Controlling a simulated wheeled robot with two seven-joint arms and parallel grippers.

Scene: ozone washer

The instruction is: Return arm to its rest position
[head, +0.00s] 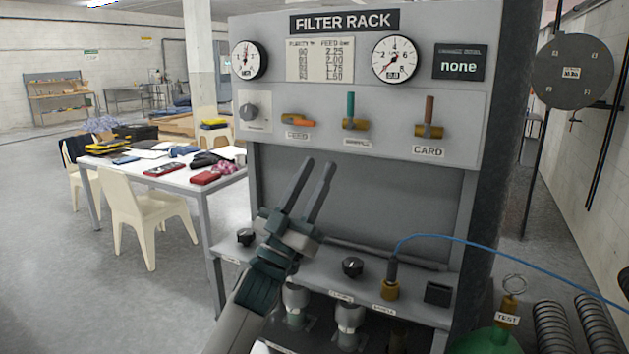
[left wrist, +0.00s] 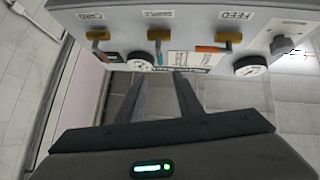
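My left gripper (head: 310,190) is raised in front of the filter rack (head: 360,195), its fingers pointing up below the row of valves. The two fingers are apart with nothing between them. In the left wrist view the fingers (left wrist: 160,98) also stand apart and empty, with the rack's panel seen upside down beyond them. The orange feed valve handle (head: 298,121), the green-handled valve (head: 351,110) and the card valve (head: 429,117) sit above the gripper, apart from it in the head view. My right gripper is not in view.
Knobs (head: 352,267) and a brass fitting (head: 390,289) with a blue hose (head: 480,243) stand on the rack's lower ledge. A cluttered table (head: 218,192) and a cream chair (head: 148,215) are at the left. Coiled springs (head: 552,328) and a green tank (head: 487,342) are at lower right.

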